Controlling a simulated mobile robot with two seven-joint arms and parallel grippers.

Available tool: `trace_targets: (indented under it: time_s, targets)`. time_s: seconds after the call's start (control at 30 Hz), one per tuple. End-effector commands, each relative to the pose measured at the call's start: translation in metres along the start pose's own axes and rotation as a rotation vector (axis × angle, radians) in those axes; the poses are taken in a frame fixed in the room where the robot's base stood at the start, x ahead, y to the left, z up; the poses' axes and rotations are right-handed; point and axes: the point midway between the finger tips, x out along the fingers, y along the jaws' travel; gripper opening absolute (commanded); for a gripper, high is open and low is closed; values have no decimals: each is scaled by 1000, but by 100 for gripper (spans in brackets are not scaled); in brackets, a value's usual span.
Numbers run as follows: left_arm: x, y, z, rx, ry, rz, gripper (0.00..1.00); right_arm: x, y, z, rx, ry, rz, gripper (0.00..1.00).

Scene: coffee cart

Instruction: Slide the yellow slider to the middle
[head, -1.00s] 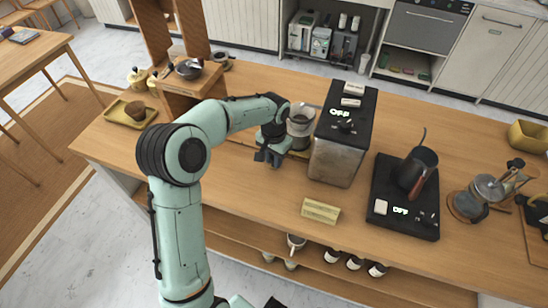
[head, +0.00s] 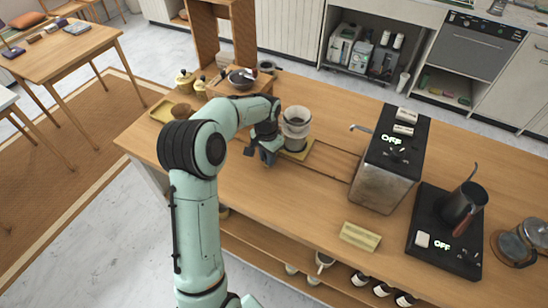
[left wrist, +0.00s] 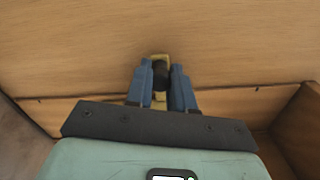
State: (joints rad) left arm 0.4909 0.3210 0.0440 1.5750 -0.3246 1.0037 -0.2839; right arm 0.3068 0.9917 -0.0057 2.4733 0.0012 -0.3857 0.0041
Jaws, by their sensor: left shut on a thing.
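The yellow slider (head: 305,151) is a flat plate at the left part of a slot in the wooden counter. A glass vessel with a white top (head: 296,122) stands on it. My left gripper (head: 266,153) is at the slider's left side, low over the counter. In the left wrist view its blue fingers (left wrist: 161,80) are shut around a dark knob, with a yellow part of the slider (left wrist: 161,57) showing just beyond the fingertips. The fingers hide part of the hold. My right gripper is not in view.
The slot (head: 335,163) runs bare from the slider right to a metal machine (head: 380,180) with a black top. A pale yellow block (head: 360,236) lies in front of it. A black hot plate (head: 445,245) with a kettle is further right. The counter front-left is clear.

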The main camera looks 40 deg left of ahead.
Motion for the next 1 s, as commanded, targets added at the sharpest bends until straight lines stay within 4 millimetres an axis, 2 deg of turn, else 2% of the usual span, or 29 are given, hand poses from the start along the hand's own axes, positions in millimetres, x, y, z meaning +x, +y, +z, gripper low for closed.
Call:
trace_targets:
  time_s: [0.57, 0.6, 0.63, 0.67, 1.0]
  targets:
    - [0, -6, 1, -1, 2, 0, 0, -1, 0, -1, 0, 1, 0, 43]
    - [0, -6, 1, -1, 2, 0, 36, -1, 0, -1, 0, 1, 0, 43]
    - [0, -6, 1, -1, 2, 0, 45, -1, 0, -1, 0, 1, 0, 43]
    - [0, -6, 1, -1, 2, 0, 48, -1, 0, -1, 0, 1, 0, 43]
    - [-4, -6, 1, -1, 2, 0, 48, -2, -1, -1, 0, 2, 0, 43]
